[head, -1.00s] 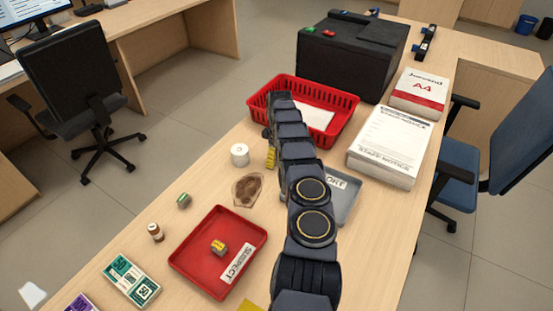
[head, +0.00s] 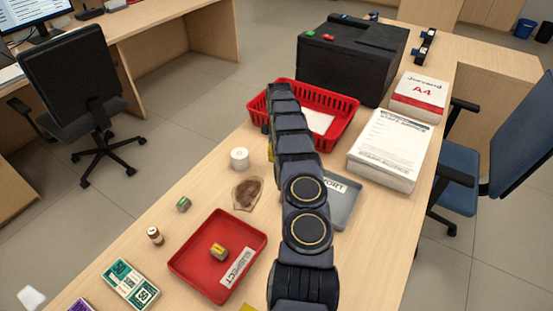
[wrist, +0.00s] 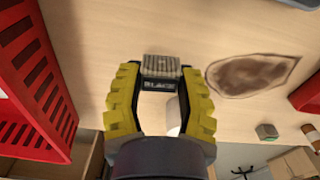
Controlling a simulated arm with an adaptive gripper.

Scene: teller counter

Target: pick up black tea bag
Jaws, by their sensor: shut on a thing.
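The black tea bag (wrist: 161,66) is a small dark packet with a pale, striped top and a side lettered BLACK. It sits between the yellow fingertips of my gripper (wrist: 160,78) in the wrist view. My gripper is shut on it, with one finger at each side. Whether the packet still touches the counter I cannot tell. In the head view my own arm hides the packet and nearly all of the gripper; only a sliver of yellow finger shows near the red basket.
The red basket (head: 346,119) stands close by; its wall (wrist: 36,85) fills the wrist view's left. A white roll (head: 239,158), a brown stain (head: 247,193), a red tray (head: 190,267) and a grey tray (head: 347,208) lie nearer. Bare counter separates the roll and stain.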

